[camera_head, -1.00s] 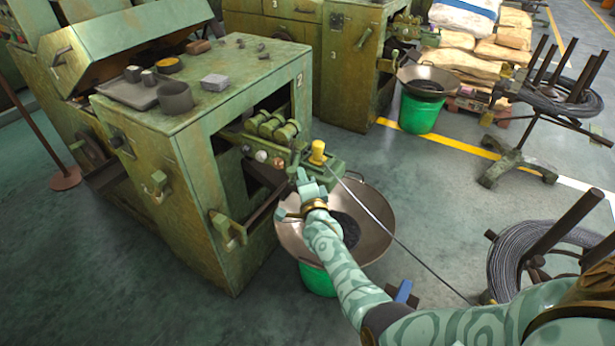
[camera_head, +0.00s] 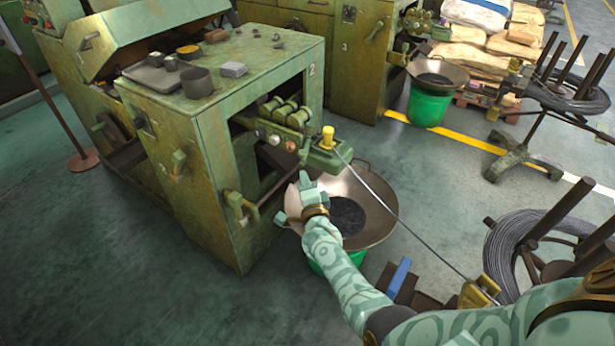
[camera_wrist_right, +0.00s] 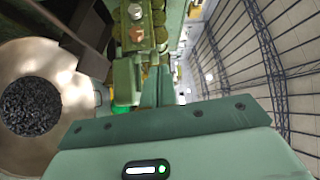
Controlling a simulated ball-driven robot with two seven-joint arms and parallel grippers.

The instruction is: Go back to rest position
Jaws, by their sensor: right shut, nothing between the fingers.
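My right gripper (camera_head: 297,196) is shut and empty in the head view. It is in front of machine 2 (camera_head: 222,175), below the machine's feed unit with the yellow knob (camera_head: 328,137), and over the left side of the metal pan (camera_head: 372,215). The right wrist view shows the closed fingers (camera_wrist_right: 140,80) near the machine's rollers (camera_wrist_right: 140,22), with nothing between them. The pan also shows there (camera_wrist_right: 75,110), with dark small pieces in it. My left gripper is not in view.
The pan rests on a green bucket (camera_head: 352,262). A wire runs from the feed unit to a coil stand (camera_head: 505,262) at the right. A blue block (camera_head: 399,276) is near my forearm. Open floor (camera_head: 130,270) lies at the left front.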

